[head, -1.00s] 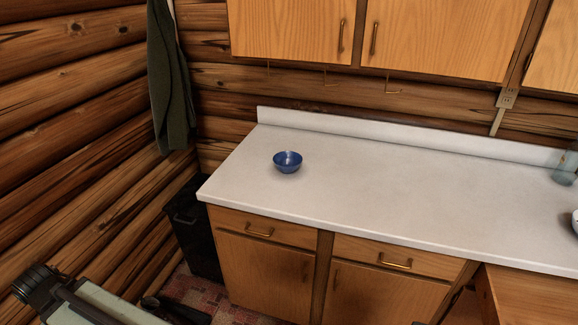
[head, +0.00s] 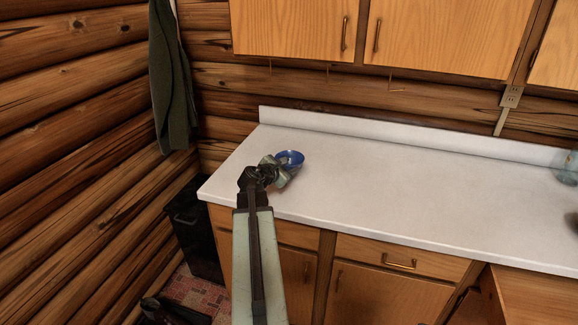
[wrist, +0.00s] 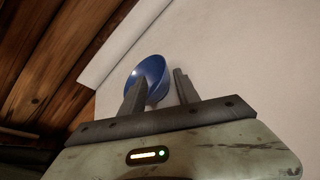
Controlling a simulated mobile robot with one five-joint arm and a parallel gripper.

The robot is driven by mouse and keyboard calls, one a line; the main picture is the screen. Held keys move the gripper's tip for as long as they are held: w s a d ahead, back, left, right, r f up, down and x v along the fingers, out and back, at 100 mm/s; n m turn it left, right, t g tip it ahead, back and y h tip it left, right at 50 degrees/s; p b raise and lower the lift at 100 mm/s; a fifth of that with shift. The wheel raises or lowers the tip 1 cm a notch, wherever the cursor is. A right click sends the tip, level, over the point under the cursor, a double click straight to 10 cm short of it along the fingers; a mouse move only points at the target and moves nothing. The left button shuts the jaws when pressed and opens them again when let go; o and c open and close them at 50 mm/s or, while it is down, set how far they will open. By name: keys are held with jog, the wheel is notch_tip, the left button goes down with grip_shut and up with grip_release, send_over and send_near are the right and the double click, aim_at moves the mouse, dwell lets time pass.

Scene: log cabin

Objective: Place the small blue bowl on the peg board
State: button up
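The small blue bowl (head: 292,157) is on the left part of the white counter, partly hidden by my gripper (head: 281,168), which is at its near left side. In the wrist view, the bowl (wrist: 153,71) shows beyond and between my fingers. My gripper (wrist: 161,75) has its fingers spread apart. The left finger overlaps the bowl and the right finger is just right of its rim, with a small gap. I cannot tell whether a finger touches the bowl. I cannot make out a peg board in either view.
The white counter (head: 400,187) is mostly clear to the right of the bowl. A clear glass item (head: 567,167) stands at its right end. Wooden cabinets (head: 440,35) hang above it. A log wall (head: 70,150) and a black bin (head: 193,235) are on the left.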

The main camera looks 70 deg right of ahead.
aim_at(299, 165)
jog(key=shift+b+x, duration=0.5)
jog(key=shift+x, duration=0.65)
jog(key=b+x, duration=0.2)
jog(key=x, duration=0.3)
jog(key=shift+s+d+f, duration=0.1)
jog(key=shift+d+f, duration=0.1)
jog(key=shift+f, duration=0.1)
jog(key=shift+a+r, duration=0.1)
grip_shut()
